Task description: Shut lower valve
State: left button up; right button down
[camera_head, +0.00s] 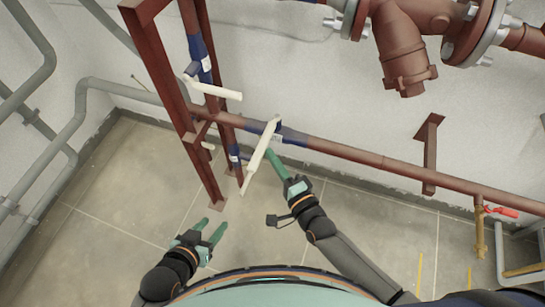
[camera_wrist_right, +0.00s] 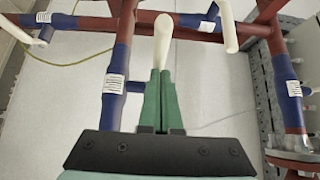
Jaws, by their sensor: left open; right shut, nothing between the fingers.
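A long white valve handle (camera_head: 261,160) slants down from a blue section (camera_head: 292,136) of the red-brown horizontal pipe. A second white handle (camera_head: 217,90) sticks out to the right from the blue section of the upright pipe above it. I cannot tell for certain which is the lower valve. My right gripper (camera_head: 270,154) is shut and empty, its green fingertips close beside the slanted handle. In the right wrist view, the shut fingers (camera_wrist_right: 160,78) point at a white handle (camera_wrist_right: 163,40) and overlap it; contact is unclear. My left gripper (camera_head: 210,229) is open and empty, low over the floor.
A red-brown steel post (camera_head: 170,85) stands left of the valves. Grey pipes (camera_head: 80,105) run along the left wall. A large flanged fitting (camera_head: 400,45) hangs at the upper right. A red-handled tap (camera_head: 500,211) sits at the right. The floor (camera_head: 110,220) around my left gripper is clear.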

jog(key=shift+a+r, duration=0.25)
jog(key=shift+a, duration=0.4)
jog(key=d+p+v, duration=0.1)
jog(key=v, duration=1.2)
jog(key=shift+w+f, duration=0.25)
jog(key=shift+d, duration=0.1)
